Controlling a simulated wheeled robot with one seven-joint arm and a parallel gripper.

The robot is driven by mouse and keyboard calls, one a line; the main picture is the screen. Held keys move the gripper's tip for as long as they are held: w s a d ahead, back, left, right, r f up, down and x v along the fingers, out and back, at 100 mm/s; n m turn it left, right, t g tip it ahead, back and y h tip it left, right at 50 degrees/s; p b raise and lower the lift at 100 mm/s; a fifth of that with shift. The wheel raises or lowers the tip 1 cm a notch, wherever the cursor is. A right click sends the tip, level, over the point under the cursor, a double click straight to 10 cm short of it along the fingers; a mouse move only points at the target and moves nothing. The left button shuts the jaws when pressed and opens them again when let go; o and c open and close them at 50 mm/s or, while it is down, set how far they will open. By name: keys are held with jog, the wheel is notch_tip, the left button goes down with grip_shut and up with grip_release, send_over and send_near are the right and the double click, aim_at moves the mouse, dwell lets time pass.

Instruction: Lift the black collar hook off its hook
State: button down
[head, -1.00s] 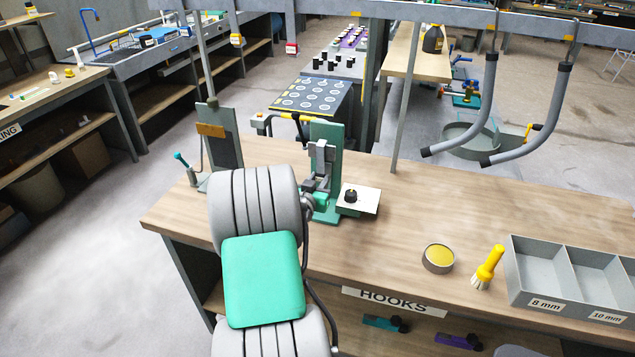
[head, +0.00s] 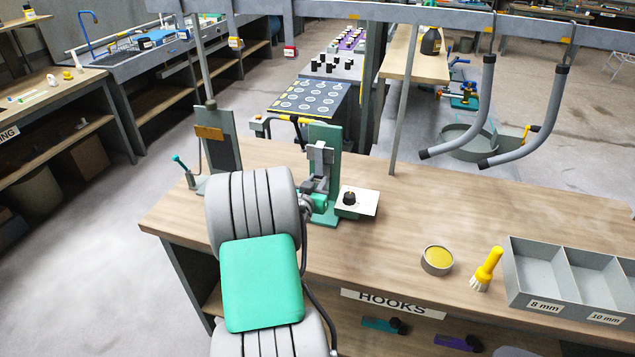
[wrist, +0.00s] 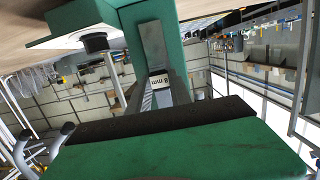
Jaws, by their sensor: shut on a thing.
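Two grey bent tubes, each with a black upper sleeve, hang from thin dark hooks on the overhead rail. The left tube (head: 482,110) and right tube (head: 545,120) are at the right of the head view, well apart from my arm. I cannot tell which piece is the black collar hook.
The bench (head: 430,215) holds a white plate with a black knob (head: 350,198), a yellow-filled tin (head: 437,259), a yellow-handled brush (head: 487,268) and grey bins (head: 522,285). A grey post (head: 402,110) stands behind.

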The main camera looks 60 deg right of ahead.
jog(key=shift+r+p, duration=0.5)
jog(key=shift+r, duration=0.55)
jog(key=shift+a, duration=0.15)
dwell(0.3)
jog(key=shift+f+b+v, duration=0.2)
jog(key=shift+b+v, duration=0.5)
jog(key=shift+v, duration=0.5)
jog(key=shift+a, duration=0.2)
jog(key=b+v, duration=0.1)
jog(key=v, duration=0.4)
